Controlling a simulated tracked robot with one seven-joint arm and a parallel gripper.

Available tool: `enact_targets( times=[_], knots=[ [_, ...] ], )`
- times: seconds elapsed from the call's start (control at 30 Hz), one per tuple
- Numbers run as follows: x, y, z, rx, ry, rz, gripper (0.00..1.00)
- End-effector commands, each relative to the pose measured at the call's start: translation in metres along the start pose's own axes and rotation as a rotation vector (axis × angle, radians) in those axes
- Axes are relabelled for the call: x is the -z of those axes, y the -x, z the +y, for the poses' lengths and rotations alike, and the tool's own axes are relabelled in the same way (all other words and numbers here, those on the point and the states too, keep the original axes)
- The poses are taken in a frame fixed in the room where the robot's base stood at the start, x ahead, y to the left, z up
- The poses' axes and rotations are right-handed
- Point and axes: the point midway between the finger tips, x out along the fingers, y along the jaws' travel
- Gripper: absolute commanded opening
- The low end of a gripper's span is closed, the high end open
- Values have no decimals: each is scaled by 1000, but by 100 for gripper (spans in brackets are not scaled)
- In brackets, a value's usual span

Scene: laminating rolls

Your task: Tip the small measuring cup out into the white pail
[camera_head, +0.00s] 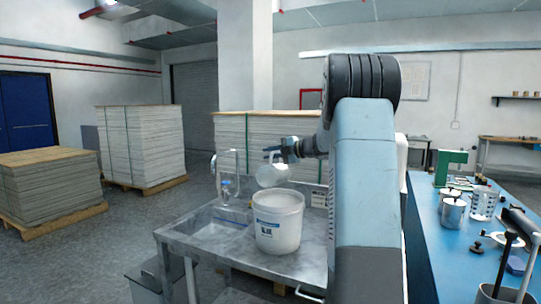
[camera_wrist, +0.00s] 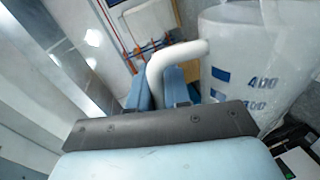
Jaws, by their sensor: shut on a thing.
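The white pail (camera_head: 277,226) stands upright on the grey metal bench, with a blue and white label on its front. The small measuring cup (camera_head: 271,176) is whitish and is held in the air just above the pail's rim; it looks tilted. My gripper (camera_head: 283,152) is shut on the cup's handle. In the wrist view, the blue fingers of my gripper (camera_wrist: 160,90) close on the curved white handle, and the cup (camera_wrist: 270,50) shows blue marks and numbers. The cup's contents and the inside of the pail cannot be made out.
A blue table (camera_head: 460,262) with metal cans and tools is at right. Stacks of sheets on pallets (camera_head: 140,145) stand behind.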

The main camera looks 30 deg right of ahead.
Motion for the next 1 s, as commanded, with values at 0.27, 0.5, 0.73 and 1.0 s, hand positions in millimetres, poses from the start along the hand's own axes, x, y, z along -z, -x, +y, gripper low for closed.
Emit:
enact_targets(
  times=[0.27, 0.5, 0.73, 1.0],
  knots=[
    [0, 0, 0, 0, 1, 0, 0],
    [6, 0, 0, -1, 41, -8, 0],
    [13, 0, -1, 0, 96, -21, 0],
    [22, 0, -1, -1, 160, -34, 0]
  ],
)
